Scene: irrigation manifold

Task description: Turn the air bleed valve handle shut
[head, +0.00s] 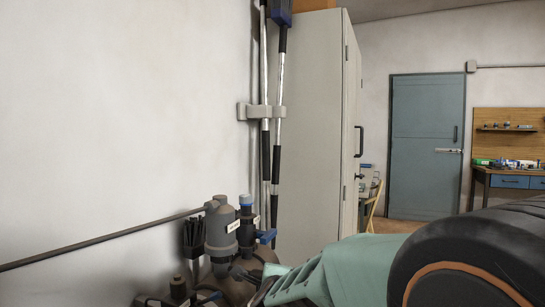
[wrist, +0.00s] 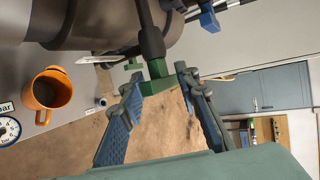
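In the wrist view, a small green valve handle (wrist: 158,82) sits at the end of a black pipe, between my fingertips. My gripper (wrist: 158,78) is open, with one blue-padded finger on each side of the handle. I cannot tell whether either fingertip touches it. In the head view, my gripper (head: 262,288) is low beside the grey filter vessel (head: 221,230), mostly hidden by my teal arm. The green handle cannot be made out there. No label in view names the air bleed valve.
An orange mug (wrist: 42,93) and a dial gauge (wrist: 8,130) are at the wrist view's left. A tall grey cabinet (head: 310,130) stands behind.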

